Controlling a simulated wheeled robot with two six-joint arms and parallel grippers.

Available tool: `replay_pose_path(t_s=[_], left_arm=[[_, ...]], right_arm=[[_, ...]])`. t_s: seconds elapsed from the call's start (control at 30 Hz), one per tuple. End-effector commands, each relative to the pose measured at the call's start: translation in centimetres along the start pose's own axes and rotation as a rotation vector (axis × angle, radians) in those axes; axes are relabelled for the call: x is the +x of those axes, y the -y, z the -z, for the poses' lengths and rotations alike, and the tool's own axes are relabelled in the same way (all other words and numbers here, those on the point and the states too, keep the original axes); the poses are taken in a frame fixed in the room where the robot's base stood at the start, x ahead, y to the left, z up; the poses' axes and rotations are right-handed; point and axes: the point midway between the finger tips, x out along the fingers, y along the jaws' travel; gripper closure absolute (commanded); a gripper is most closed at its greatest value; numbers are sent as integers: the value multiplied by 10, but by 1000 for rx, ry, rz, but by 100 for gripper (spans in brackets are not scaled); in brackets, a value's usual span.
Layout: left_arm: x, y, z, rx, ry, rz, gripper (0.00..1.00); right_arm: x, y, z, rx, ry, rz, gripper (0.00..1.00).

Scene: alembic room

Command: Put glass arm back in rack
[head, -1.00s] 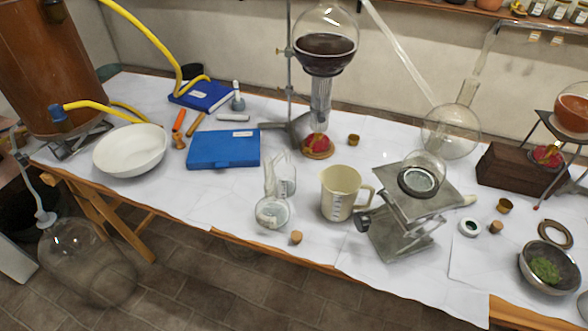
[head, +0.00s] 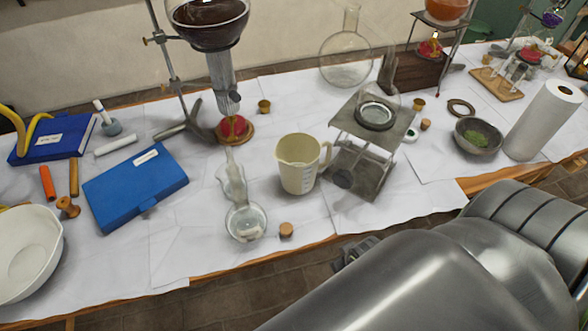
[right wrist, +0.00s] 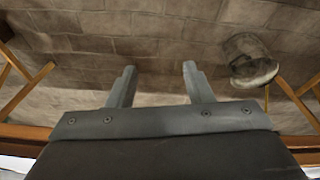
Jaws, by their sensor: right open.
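I cannot make out a glass arm for certain. My right arm crosses the lower right of the head view. My left gripper is not in view.
A beige jug (head: 297,165), a metal jack (head: 369,150) and a cork (head: 286,230) stand near the front edge. A blue case (head: 135,187) lies left. A paper roll (head: 543,122) and a bowl (head: 466,141) are at right. Clear table lies left of the glass vessel.

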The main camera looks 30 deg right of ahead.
Motion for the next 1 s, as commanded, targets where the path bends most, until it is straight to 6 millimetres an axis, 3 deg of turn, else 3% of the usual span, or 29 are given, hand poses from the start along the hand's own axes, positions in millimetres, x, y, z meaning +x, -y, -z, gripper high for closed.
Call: replay_pose_path(t_s=[0.1,0.37,0.6,0.77,1.0], left_arm=[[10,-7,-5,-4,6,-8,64],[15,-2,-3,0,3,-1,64],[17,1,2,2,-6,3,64],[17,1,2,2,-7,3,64],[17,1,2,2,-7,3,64]], right_arm=[[-40,25,31,165,-41,177,54],[-91,78,62,484,56,564,54],[-135,109,91,833,327,897,54],[-162,111,122,1117,590,1073,54],[-197,93,175,1498,1002,1238,54]])
